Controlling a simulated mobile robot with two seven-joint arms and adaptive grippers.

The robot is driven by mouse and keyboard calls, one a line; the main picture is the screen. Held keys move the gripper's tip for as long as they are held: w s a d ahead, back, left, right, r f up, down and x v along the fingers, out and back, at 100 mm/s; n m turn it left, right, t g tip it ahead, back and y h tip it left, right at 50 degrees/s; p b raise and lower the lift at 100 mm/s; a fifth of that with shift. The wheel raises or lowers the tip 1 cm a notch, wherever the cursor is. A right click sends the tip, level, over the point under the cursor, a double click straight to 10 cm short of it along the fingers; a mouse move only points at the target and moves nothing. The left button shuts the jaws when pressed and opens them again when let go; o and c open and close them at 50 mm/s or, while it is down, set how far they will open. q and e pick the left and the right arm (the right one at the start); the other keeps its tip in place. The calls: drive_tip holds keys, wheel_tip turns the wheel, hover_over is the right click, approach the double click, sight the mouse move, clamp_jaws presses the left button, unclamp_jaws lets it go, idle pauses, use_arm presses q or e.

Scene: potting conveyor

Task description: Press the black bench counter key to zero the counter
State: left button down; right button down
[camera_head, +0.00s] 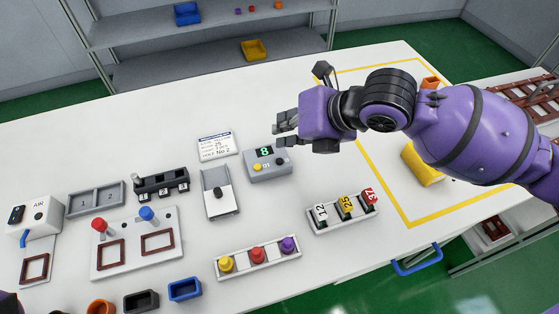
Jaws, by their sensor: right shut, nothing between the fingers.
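The bench counter (268,175) is a small grey box on the white table. Its green display (264,152) reads 8. A yellow key (257,167) sits on its left and a small black key (281,161) on its right. My right gripper (283,136) is shut and empty, with its fingertips pointing left above and behind the counter. In this view the fingers appear apart from the black key; the exact height gap cannot be told.
A label card (215,144) and a grey sloped holder (217,195) stand left of the counter. A rack of numbered tags (342,211) is at the right, and a tray of coloured knobs (258,258) in front. Bare table lies between them.

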sight(279, 161)
wheel_tip(279, 161, down, 3)
drive_tip(key=shift+r+b, duration=0.15)
drive_tip(key=shift+b, duration=0.15)
drive_tip(key=shift+f, duration=0.25)
use_arm(q)
drive_tip(key=shift+f, duration=0.6)
use_arm(e)
drive_tip(key=shift+f, duration=0.15)
use_arm(q)
drive_tip(key=shift+w, duration=0.1)
drive_tip(key=shift+s+f, duration=0.2)
drive_tip(key=shift+s, duration=0.1)
drive_tip(key=shift+w+r, duration=0.15)
drive_tip(key=shift+r, duration=0.05)
use_arm(e)
drive_tip(key=shift+f, duration=0.15)
drive_tip(key=shift+f, duration=0.25)
